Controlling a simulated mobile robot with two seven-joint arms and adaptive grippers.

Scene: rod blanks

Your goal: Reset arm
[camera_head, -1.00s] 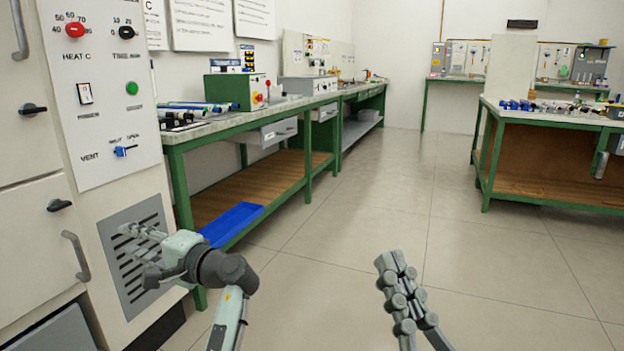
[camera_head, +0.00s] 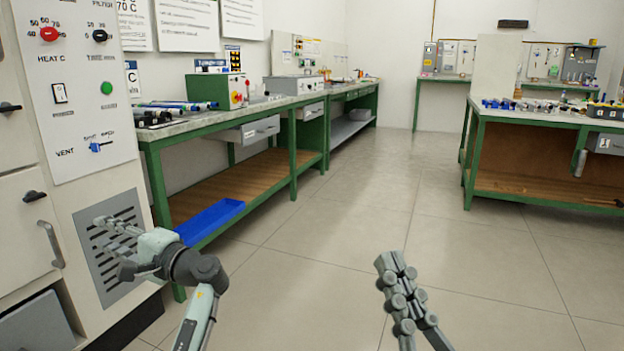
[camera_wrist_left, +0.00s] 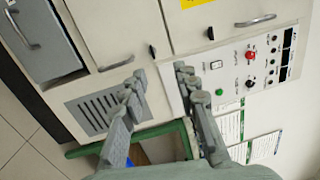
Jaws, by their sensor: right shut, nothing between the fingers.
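My left gripper (camera_head: 113,243) is in front of the vent grille of the white cabinet at the left in the head view. In the left wrist view its two fingers (camera_wrist_left: 159,78) stand apart with nothing between them, and the cabinet front shows beyond. My right gripper (camera_head: 390,264) is at the lower middle of the head view, above bare floor. Its fingers are together and it holds nothing.
The white cabinet (camera_head: 85,130) with knobs and handles stands close at the left. A green-framed bench (camera_head: 150,140) runs along the left wall, with a blue tray (camera_head: 210,222) on its lower shelf. Another bench (camera_head: 540,115) stands at the right. The floor between is clear.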

